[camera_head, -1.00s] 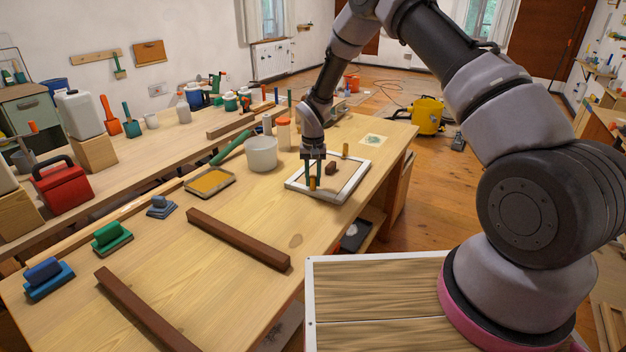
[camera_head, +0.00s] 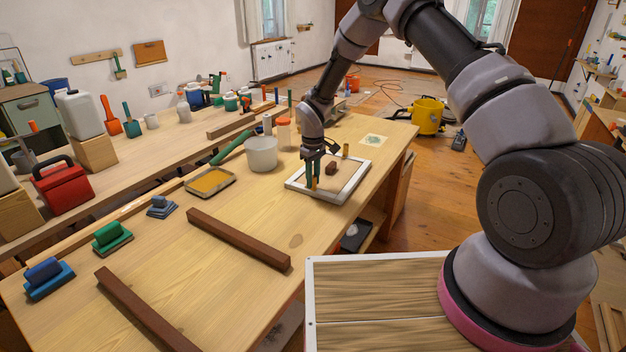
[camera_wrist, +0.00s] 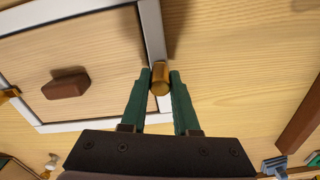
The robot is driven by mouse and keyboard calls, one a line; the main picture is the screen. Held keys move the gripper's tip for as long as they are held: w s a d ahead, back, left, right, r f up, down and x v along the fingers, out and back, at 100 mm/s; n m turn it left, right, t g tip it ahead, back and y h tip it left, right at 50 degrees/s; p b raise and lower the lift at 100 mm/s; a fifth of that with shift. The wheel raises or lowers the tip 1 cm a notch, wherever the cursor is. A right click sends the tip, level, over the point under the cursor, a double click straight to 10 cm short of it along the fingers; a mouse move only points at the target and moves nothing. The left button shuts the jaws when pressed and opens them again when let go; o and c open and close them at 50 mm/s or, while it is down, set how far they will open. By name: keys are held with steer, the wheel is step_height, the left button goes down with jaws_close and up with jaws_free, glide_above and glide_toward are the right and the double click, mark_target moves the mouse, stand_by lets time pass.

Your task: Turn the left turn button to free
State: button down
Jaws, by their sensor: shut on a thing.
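A white-framed panel (camera_head: 292,184) with a dark brown knob block (camera_head: 331,168) lies on the bench. Its frame (camera_wrist: 92,126) and knob (camera_wrist: 66,86) also show in the wrist view. The left turn button (camera_wrist: 160,80), a small brass piece, sits at the edge of the frame. My gripper (camera_head: 314,186) points down over it, and in the wrist view its green fingers (camera_wrist: 160,82) are shut around the button. A second brass turn button (camera_head: 346,150) stands at the far side of the frame.
A white pot (camera_head: 262,154) and a yellow paint tray (camera_head: 210,183) stand left of the panel. A dark brown bar (camera_head: 238,240) lies nearer on the bench. The bench surface right of the panel is clear up to its edge.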

steer(key=shift+n, duration=0.6)
steer(key=c, duration=0.7)
jaws_free()
steer(key=shift+o, duration=0.2)
step_height(320, 180, up, 11)
steer(key=shift+f, duration=0.1)
